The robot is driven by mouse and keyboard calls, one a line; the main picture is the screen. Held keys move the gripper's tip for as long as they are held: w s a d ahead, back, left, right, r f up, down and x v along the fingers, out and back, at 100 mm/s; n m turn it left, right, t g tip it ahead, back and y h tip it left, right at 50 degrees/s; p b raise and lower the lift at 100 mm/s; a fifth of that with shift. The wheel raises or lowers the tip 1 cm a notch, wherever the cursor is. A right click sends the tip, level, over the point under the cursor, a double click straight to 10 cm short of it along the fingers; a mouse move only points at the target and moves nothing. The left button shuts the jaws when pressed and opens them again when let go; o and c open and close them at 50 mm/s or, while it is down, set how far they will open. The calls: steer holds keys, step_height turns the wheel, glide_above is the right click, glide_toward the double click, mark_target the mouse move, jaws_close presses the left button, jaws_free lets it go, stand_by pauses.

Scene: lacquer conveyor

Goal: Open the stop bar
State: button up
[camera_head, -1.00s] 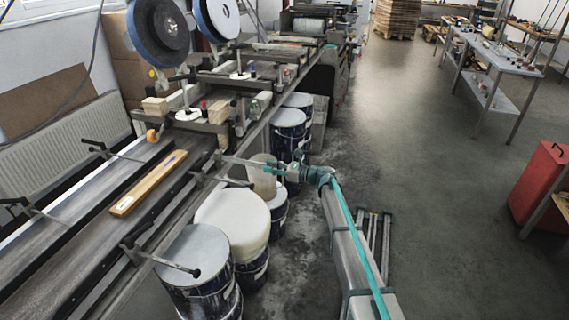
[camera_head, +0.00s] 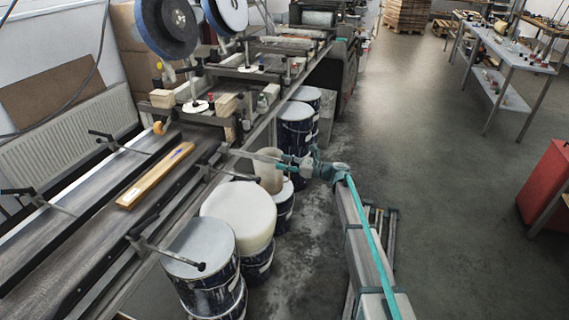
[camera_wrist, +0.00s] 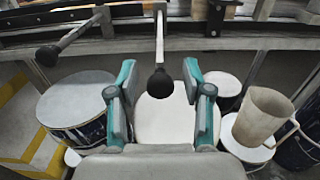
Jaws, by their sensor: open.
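The stop bar (camera_wrist: 160,36) is a slim pale bar reaching out from the conveyor edge, ending in a black ball knob (camera_wrist: 160,82). In the wrist view the knob lies between the two spread fingers of my gripper (camera_wrist: 158,84), with a gap visible on each side. In the head view my teal gripper (camera_head: 290,164) is at the outer end of the bar (camera_head: 248,155), beside the conveyor's right side; the fingertips are too small there to judge contact. A second bar with a black knob (camera_wrist: 47,55) is on the left.
White-lidded drums (camera_head: 238,212) and a translucent jug (camera_head: 267,170) stand below, beside the conveyor (camera_head: 62,255). The jug also shows at right in the wrist view (camera_wrist: 262,117). A wooden piece (camera_head: 155,176) lies on the conveyor. The floor at right is open up to a red cabinet (camera_head: 546,185).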

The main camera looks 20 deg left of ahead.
steer(key=d, duration=1.2)
steer(key=shift+s, duration=0.4)
steer(key=shift+n, duration=0.3)
